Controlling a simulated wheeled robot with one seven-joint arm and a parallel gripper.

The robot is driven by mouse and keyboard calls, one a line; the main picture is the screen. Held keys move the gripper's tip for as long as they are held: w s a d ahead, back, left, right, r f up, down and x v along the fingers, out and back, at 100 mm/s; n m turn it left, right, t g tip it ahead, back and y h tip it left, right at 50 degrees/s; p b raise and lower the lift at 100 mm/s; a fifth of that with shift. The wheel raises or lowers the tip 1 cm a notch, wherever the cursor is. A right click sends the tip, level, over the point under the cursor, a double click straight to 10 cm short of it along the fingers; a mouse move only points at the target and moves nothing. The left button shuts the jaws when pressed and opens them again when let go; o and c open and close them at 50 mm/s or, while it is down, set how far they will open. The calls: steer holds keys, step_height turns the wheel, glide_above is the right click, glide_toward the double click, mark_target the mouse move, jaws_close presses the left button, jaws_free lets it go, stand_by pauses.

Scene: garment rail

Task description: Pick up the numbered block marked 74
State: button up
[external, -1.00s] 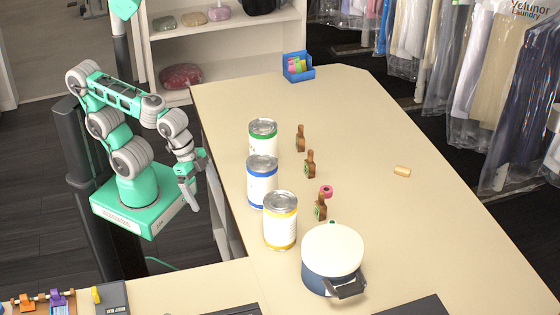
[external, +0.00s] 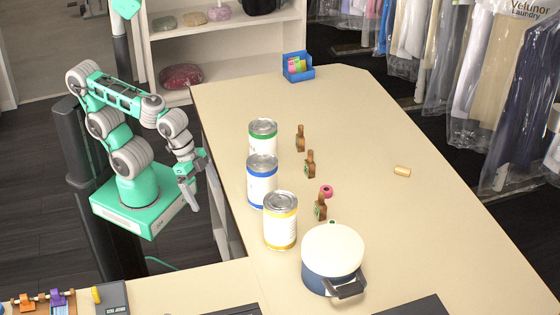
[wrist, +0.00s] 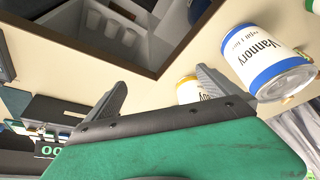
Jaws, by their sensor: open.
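I cannot make out a block marked 74 in either view. Several small brown upright objects, including one at the near end (external: 320,208), stand on the table (external: 400,230) to the right of the tins, some with green marks; I cannot read any number on them. My gripper (external: 191,194) hangs beside the table's left edge, apart from everything on the table. In the wrist view my gripper (wrist: 160,92) is open and empty, its two fingers spread.
Large tins with green (external: 263,138), blue (external: 262,182) and yellow (external: 280,222) bands line the table's left side. A lidded pot (external: 333,250) stands nearest. A pink roll (external: 326,191), a tan cylinder (external: 402,171) and a blue box (external: 298,68) also sit there. The right side is mostly clear.

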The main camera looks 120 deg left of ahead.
steer(key=c, duration=1.2)
steer(key=shift+w, duration=0.1)
